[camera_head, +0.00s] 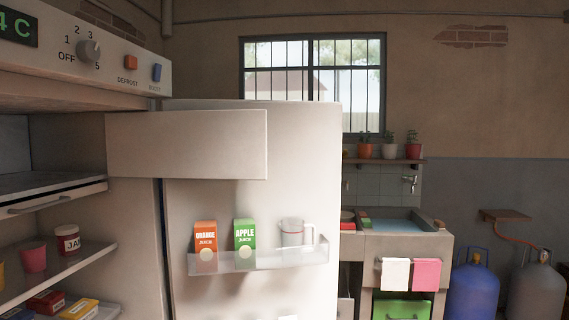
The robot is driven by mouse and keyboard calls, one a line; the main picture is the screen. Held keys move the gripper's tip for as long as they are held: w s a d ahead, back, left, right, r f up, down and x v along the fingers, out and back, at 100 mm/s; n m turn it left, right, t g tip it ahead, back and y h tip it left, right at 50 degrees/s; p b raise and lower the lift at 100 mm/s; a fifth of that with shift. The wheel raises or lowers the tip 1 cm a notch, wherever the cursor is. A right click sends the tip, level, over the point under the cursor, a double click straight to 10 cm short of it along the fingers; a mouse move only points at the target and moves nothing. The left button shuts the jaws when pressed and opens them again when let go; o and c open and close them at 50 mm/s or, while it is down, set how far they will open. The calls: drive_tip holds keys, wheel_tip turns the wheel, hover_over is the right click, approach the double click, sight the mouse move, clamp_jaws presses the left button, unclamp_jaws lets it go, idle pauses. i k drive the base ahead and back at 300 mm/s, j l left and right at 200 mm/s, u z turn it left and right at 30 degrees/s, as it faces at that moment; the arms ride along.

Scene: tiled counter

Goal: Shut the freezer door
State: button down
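The freezer door (187,145) is a plain pale panel near the top of the fridge. It stands open, swung out to the right from the edge of the freezer compartment. It overlaps the upper part of the open main fridge door (305,180) in the picture; I cannot tell whether they touch. The freezer compartment (50,148) is open at the left, with a drawer or tray front and handle (45,204) below it. My gripper does not show in this view.
The main fridge door's rack (260,260) holds an orange juice carton (205,240), an apple juice carton (244,238) and a clear jug (292,232). A jam jar (67,240) and cups stand on the shelf. A sink (400,222) and gas cylinders (473,290) are at the right.

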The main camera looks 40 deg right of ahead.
sight(223, 144)
drive_tip(key=i+l, duration=0.1)
drive_tip(key=l, duration=0.3)
drive_tip(key=i+l+z, duration=0.1)
drive_tip(key=l, duration=0.35)
drive_tip(key=i+l, duration=0.15)
drive_tip(key=l, duration=0.25)
drive_tip(key=i+l, duration=0.15)
drive_tip(key=l, duration=0.25)
drive_tip(key=i+l+z, duration=0.1)
drive_tip(key=l, duration=0.3)
